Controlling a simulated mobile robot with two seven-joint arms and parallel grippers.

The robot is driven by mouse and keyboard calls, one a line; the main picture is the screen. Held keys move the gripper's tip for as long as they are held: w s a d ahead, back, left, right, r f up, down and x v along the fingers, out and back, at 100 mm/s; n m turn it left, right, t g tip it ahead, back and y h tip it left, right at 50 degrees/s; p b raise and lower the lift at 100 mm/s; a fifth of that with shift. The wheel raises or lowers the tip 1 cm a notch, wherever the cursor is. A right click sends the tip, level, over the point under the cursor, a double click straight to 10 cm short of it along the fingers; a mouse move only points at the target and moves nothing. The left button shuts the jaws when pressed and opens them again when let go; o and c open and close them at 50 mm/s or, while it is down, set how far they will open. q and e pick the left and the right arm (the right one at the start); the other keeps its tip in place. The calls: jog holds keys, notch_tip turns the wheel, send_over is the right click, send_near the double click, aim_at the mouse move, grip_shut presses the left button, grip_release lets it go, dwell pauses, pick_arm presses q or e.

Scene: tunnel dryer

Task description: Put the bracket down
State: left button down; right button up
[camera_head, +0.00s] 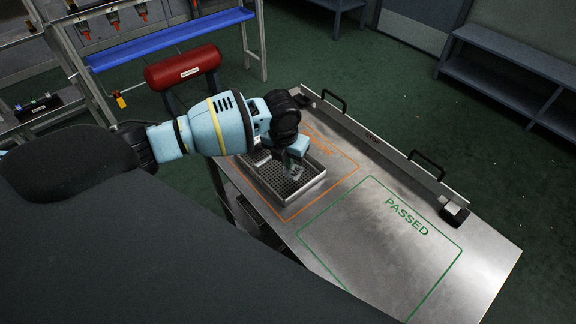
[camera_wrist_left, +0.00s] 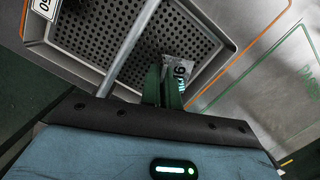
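My left gripper (camera_head: 292,166) reaches down over a grey perforated tray (camera_head: 313,182) on the metal table. In the left wrist view its two green fingers (camera_wrist_left: 163,88) are close together. A small grey metal bracket (camera_wrist_left: 181,68) with dark markings shows at their tips, and the fingers appear shut on it. The bracket is over the tray's perforated floor; I cannot tell whether it touches the floor. The tray also shows in the left wrist view (camera_wrist_left: 228,52). My right gripper is not in view.
The tray stands inside an orange outline on the table (camera_head: 345,225). A green outlined area marked PASSED (camera_head: 408,217) is empty beside it. Black handles (camera_head: 427,163) line the far edge. A red tank (camera_head: 183,68) and a blue shelf (camera_head: 170,40) stand behind at left.

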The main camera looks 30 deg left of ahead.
aim_at(294, 167)
pick_arm(q)
jog(key=shift+w+a+f, duration=0.15)
jog(key=shift+w+f, duration=0.15)
jog(key=shift+w, duration=0.05)
jog(key=shift+f, duration=1.5)
jog(key=shift+f, duration=0.2)
jog(key=c, duration=1.6)
grip_release()
jog(key=shift+c, duration=0.2)
jog(key=shift+r, duration=0.15)
